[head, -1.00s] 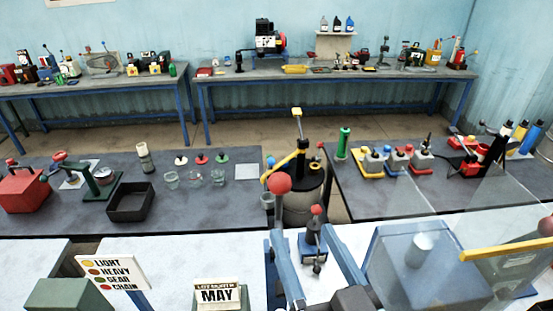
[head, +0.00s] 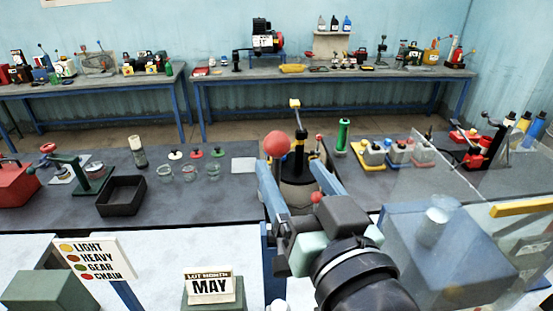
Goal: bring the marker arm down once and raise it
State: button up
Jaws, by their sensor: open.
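A large red ball (head: 276,144) shows just beyond the left fingertip. I cannot tell what carries it or whether a finger touches it. A small red knob (head: 317,196) shows beside the right finger, above my gripper's body. It seems to belong to the small blue-based stand, which is now mostly hidden. Which knob is on the marker arm is not clear. I see nothing held between the fingers.
A black pump (head: 300,140) stands behind my fingers. A clear panel and a grey-blue box (head: 440,260) are close on the right. The MAY sign (head: 210,289) and the colour-list sign (head: 95,258) stand at front left.

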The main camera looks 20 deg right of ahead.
aim_at(282, 152)
jog(key=w, duration=0.2)
jog(key=w+p, duration=0.1)
jog(key=w, duration=0.4)
jog(key=shift+w+d, duration=0.3)
jog(key=shift+w, duration=0.1)
grip_shut()
dwell(1.0)
